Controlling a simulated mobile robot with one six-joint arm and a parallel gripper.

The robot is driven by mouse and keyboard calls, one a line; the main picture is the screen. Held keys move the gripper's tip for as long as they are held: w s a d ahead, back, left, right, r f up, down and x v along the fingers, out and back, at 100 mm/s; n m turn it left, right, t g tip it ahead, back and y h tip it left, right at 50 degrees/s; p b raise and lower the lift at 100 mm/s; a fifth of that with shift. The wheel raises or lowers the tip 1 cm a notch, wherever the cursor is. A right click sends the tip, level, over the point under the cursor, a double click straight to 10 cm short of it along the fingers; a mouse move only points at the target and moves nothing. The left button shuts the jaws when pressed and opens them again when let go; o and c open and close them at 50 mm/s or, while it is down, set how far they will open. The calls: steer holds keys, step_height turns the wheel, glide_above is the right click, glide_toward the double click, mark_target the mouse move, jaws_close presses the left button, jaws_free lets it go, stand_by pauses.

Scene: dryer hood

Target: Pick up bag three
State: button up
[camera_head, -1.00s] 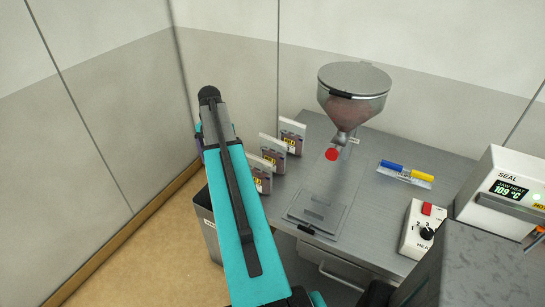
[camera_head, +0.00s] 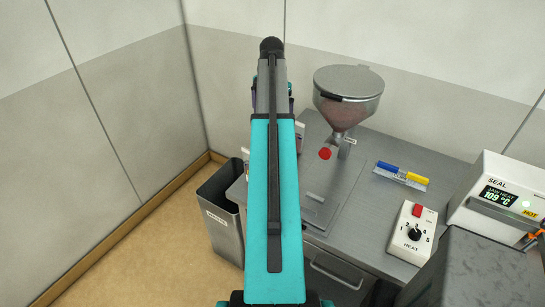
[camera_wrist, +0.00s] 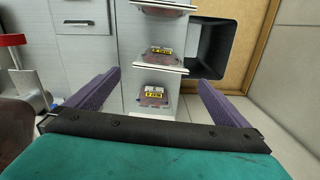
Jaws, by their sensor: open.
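Several bags with yellow labels stand in a row in the wrist view: a near bag (camera_wrist: 153,97), a middle bag (camera_wrist: 158,54) and a far bag (camera_wrist: 160,9) cut by the top edge. The label numbers are too small to read surely, so I cannot tell which is bag three. My gripper (camera_wrist: 160,82) is open and empty, its purple fingers apart on either side of the near bag in the picture; I see no contact. In the head view my arm hides nearly all the bags, and only a sliver of one bag (camera_head: 300,136) shows.
A grey bin (camera_head: 222,212) stands left of the steel table (camera_head: 375,205). A filled hopper (camera_head: 346,100) with a red knob (camera_head: 325,154) stands at the back.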

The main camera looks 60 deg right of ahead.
steer(key=shift+s+d, duration=0.1)
steer(key=shift+s, duration=0.1)
steer(key=shift+w, duration=0.1)
steer(key=shift+f, duration=0.1)
steer(key=shift+w+f+b, duration=0.1)
steer(key=shift+f+b, duration=0.35)
steer(key=shift+f, duration=0.2)
steer(key=shift+f+b, duration=2.2)
steer(key=shift+f, duration=1.4)
steer(key=shift+f, duration=0.1)
steer(key=shift+w+f+b, duration=0.1)
steer(key=shift+f+b, duration=1.8)
steer(key=shift+f, duration=0.6)
